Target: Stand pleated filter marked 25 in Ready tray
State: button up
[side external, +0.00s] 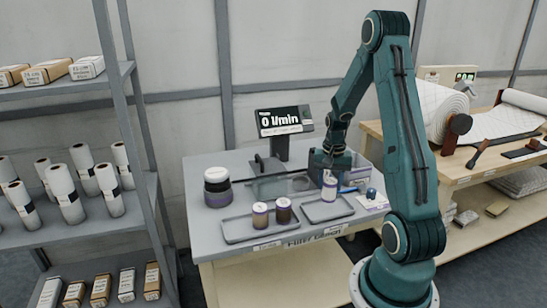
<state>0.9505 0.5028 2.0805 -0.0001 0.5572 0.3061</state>
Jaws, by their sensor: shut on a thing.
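My gripper (331,170) points down over the right part of the grey bench. It is shut on a small white filter (329,189) with a purplish band, held upright at the right tray (347,210). I cannot tell whether the filter's base touches that tray. Its mark is too small to read. The left tray (236,237) holds two upright filters, one pale-topped with a purple and tan body (260,215) and one darker brown (283,211). Small labels sit by the trays, but I cannot read which one says Ready.
A display (284,121) reading 0 l/min stands behind a grey fixture (268,178). Stacked dark and white round pieces (217,187) stand at the bench's left. A blue item (371,194) and a paper card (373,203) lie right of the right tray. Shelves with rolls (65,192) stand left.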

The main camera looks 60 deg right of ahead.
aim_at(329, 193)
jog(key=shift+f, duration=2.1)
jog(key=shift+f, duration=0.15)
jog(key=o, duration=1)
jog(key=shift+o, duration=0.2)
notch_tip(329, 193, up, 12)
jog(key=shift+r, duration=0.2)
